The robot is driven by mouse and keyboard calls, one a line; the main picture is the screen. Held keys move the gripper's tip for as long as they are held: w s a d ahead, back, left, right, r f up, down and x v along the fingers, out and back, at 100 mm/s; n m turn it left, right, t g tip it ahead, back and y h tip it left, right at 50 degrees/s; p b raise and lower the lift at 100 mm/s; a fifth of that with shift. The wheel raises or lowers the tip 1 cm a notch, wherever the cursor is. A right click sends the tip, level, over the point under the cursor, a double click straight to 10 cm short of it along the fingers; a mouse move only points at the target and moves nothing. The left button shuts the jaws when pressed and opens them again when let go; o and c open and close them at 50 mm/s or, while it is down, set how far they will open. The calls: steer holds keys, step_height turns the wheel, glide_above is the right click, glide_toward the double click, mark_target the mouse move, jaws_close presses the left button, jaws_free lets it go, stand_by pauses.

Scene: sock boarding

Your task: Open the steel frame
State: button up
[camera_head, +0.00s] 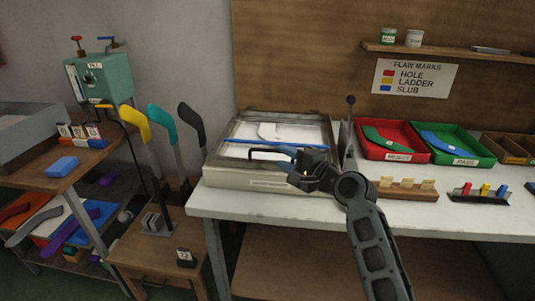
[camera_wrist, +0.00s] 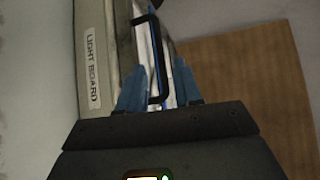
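The steel frame (camera_head: 232,129) lies flat on the light board (camera_head: 225,178), around a pale panel with a white sock-like shape on it. A blue strip (camera_head: 262,143) runs along its front side. A black bar handle (camera_head: 262,151) stands out at the front; it also shows in the wrist view (camera_wrist: 164,70). My gripper (camera_head: 305,166) is at the right end of the handle. In the wrist view, the blue fingertips of my gripper (camera_wrist: 159,72) are apart, with the handle between them. I cannot tell whether they touch it.
A dark upright lever (camera_head: 350,125) stands right of the frame. Red (camera_head: 372,152) and green (camera_head: 480,157) trays lie farther right, behind a wooden block (camera_head: 405,190) and a coloured peg holder (camera_head: 480,195). Coloured foot-shaped boards (camera_head: 162,122) stand at the left. The white table's front edge (camera_head: 290,214) is clear.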

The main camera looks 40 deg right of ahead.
mark_target(274, 152)
steer(key=w, duration=0.6)
steer(key=shift+d+f, duration=0.35)
steer(key=shift+f, duration=0.05)
steer(key=shift+s, duration=0.1)
jaws_close()
